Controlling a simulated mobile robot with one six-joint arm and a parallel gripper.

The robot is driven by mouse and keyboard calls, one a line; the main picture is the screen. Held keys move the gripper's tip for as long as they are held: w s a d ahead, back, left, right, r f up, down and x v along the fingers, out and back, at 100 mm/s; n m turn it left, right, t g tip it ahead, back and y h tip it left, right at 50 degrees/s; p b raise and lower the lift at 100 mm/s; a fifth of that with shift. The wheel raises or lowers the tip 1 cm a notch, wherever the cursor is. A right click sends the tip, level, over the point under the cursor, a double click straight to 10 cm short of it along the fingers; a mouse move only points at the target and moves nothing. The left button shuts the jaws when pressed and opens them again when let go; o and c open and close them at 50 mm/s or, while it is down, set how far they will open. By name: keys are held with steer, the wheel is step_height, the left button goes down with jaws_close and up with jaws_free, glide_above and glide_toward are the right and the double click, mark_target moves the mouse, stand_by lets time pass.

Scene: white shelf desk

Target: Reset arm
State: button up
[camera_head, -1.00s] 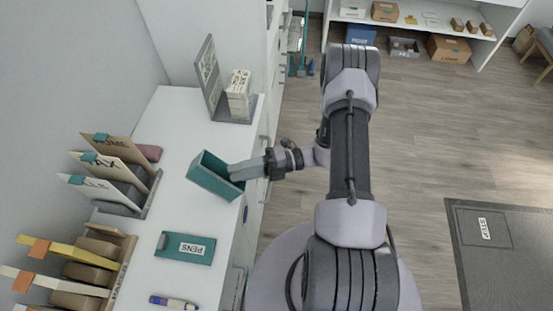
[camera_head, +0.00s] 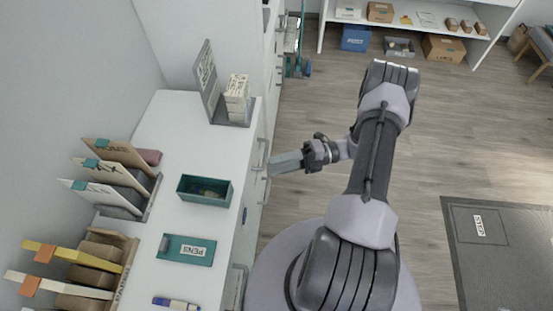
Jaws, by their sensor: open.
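My arm reaches up from the bottom of the view, and my gripper (camera_head: 272,164) points left, just off the desk's right edge. It is open, and I see nothing held in it. The teal box (camera_head: 204,190) stands level on the white desk (camera_head: 172,125), left of and apart from my gripper. Small items show inside the box but are too small to make out.
A teal PENS tray (camera_head: 187,250) and a blue marker (camera_head: 176,303) lie nearer on the desk. File sorters (camera_head: 125,180) line its left side. A bookend with a white stack (camera_head: 237,97) stands at the back. Open floor (camera_head: 440,140) lies to the right.

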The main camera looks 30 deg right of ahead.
steer(key=shift+r, duration=0.1)
steer(key=a+r+n+g+h, duration=0.3)
steer(key=a+r+n+h, duration=0.1)
steer(key=r+n, duration=0.4)
steer(key=a+r+n+g+h, duration=0.3)
steer(key=r+n+g, duration=0.1)
steer(key=r+n, duration=0.3)
steer(key=s+a+r+n+t+h, duration=0.3)
steer(key=r+n, duration=0.4)
steer(key=n, duration=0.3)
steer(key=s+a+r+n+t+h, duration=0.3)
steer(key=s+r+n+t+h, duration=0.2)
steer(key=s+r+n, duration=0.2)
steer(key=n, duration=0.2)
steer(key=shift+s+a+n, duration=0.15)
steer(key=shift+a+n, duration=0.15)
steer(key=shift+n, duration=0.1)
steer(key=shift+r, duration=0.1)
